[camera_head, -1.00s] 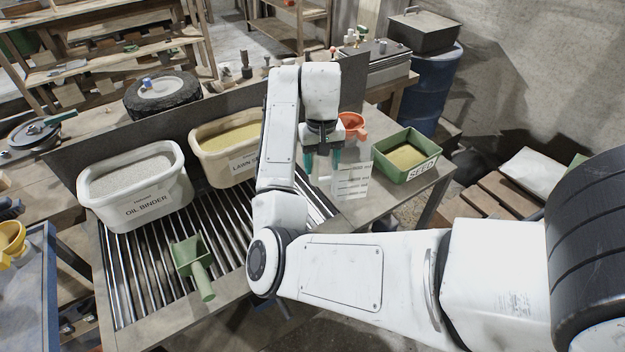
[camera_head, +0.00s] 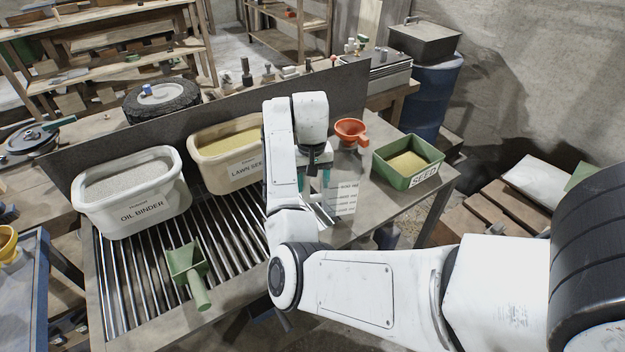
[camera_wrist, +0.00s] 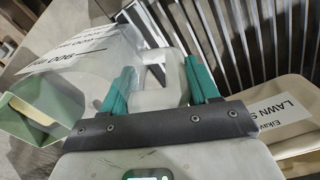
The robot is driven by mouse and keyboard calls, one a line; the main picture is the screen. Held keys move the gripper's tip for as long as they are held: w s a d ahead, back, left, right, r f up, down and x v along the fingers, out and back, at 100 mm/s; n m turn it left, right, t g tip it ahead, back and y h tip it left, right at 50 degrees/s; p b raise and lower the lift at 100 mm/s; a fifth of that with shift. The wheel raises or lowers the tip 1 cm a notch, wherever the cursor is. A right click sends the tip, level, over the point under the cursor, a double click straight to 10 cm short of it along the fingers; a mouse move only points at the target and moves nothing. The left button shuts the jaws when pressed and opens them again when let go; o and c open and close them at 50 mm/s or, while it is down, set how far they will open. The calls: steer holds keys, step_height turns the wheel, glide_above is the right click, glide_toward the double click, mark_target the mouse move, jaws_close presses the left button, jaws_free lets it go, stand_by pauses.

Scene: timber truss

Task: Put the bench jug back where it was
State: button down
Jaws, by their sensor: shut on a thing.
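The bench jug (camera_head: 342,192) is clear, with a printed white scale, and stands roughly upright at the right end of the slatted bench top (camera_head: 150,270). My gripper (camera_head: 314,182) is at its left side. In the wrist view the jug (camera_wrist: 85,62) is on the left, and my gripper's green fingers (camera_wrist: 155,88) are on either side of a pale, handle-like part, shut on it. I cannot tell whether the jug's base touches the bench. My arm hides part of the bench behind it.
An orange funnel (camera_head: 350,131) is just behind the jug, and a green seed tray (camera_head: 425,181) stands to its right. The lawn seed tub (camera_head: 205,163), oil binder tub (camera_head: 150,215) and green scoop (camera_head: 190,272) are to the left. The bench's front edge is close.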

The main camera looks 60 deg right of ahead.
steer(key=shift+f, duration=0.15)
steer(key=shift+c, duration=1.4)
jaws_free()
step_height(320, 180, up, 12)
steer(key=p, duration=0.3)
steer(key=shift+w+r, duration=0.1)
steer(key=shift+r, duration=0.1)
